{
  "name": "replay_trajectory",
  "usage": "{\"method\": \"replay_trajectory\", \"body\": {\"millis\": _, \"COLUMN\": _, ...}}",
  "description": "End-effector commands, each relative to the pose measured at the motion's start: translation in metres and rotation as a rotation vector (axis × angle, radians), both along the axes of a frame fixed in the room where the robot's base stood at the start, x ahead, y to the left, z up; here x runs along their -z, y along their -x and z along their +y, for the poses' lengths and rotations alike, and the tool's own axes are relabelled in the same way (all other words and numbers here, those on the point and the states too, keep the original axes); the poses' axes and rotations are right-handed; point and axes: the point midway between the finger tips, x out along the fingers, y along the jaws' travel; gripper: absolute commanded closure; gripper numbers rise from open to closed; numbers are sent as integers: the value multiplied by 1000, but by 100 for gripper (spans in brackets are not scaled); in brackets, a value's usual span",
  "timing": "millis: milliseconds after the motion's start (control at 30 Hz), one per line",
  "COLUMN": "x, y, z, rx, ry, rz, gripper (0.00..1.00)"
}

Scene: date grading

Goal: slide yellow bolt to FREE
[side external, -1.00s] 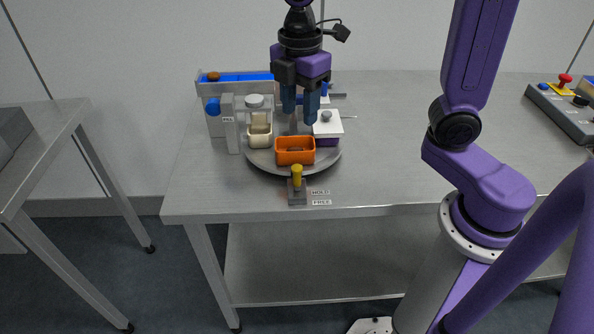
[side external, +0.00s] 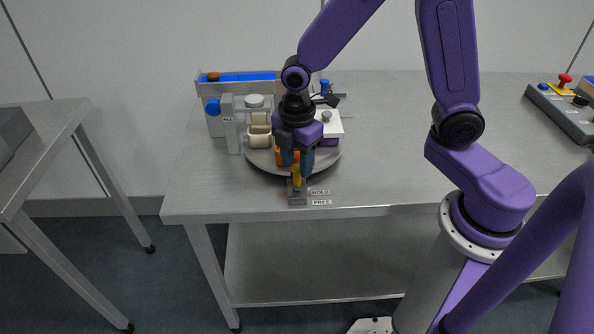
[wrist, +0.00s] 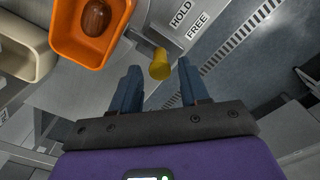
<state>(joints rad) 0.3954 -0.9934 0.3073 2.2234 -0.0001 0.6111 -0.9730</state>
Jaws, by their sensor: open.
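The yellow bolt (side external: 296,180) stands upright in its small grey track (side external: 297,200) at the table's front edge, at the end nearer the turntable, by the HOLD label. The FREE label (side external: 322,202) lies nearer the edge. In the wrist view the bolt's knob (wrist: 160,66) shows between and just beyond my blue fingertips, with gaps on both sides. My gripper (side external: 298,168) is open, pointing down over the bolt and partly hiding its top. Whether a finger touches it I cannot tell.
Behind the bolt, a round grey turntable (side external: 262,163) carries an orange bowl (wrist: 66,45) with a brown date (wrist: 95,18), a cream bowl (side external: 259,138) and a white-topped box (side external: 331,122).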

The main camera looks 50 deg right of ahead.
Motion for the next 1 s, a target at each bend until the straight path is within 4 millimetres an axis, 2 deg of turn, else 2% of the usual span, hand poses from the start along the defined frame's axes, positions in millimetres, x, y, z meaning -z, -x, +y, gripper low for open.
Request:
{"method": "replay_trajectory", "body": {"millis": 100, "x": 17, "y": 0, "z": -1, "rx": 1, "ry": 2, "rz": 3, "gripper": 55}}
{"method": "replay_trajectory", "body": {"millis": 300, "x": 32, "y": 0, "z": 0, "rx": 1, "ry": 1, "rz": 1, "gripper": 55}}
{"method": "replay_trajectory", "body": {"millis": 667, "x": 35, "y": 0, "z": 0, "rx": 1, "ry": 0, "rz": 0, "gripper": 55}}
{"method": "replay_trajectory", "body": {"millis": 767, "x": 35, "y": 0, "z": 0, "rx": 1, "ry": 0, "rz": 0, "gripper": 84}}
{"method": "replay_trajectory", "body": {"millis": 800, "x": 35, "y": 0, "z": 0, "rx": 1, "ry": 0, "rz": 0, "gripper": 98}}
{"method": "replay_trajectory", "body": {"millis": 833, "x": 35, "y": 0, "z": 0, "rx": 1, "ry": 0, "rz": 0, "gripper": 100}}
{"method": "replay_trajectory", "body": {"millis": 1000, "x": 35, "y": 1, "z": 1, "rx": -1, "ry": 0, "rz": 0, "gripper": 100}}
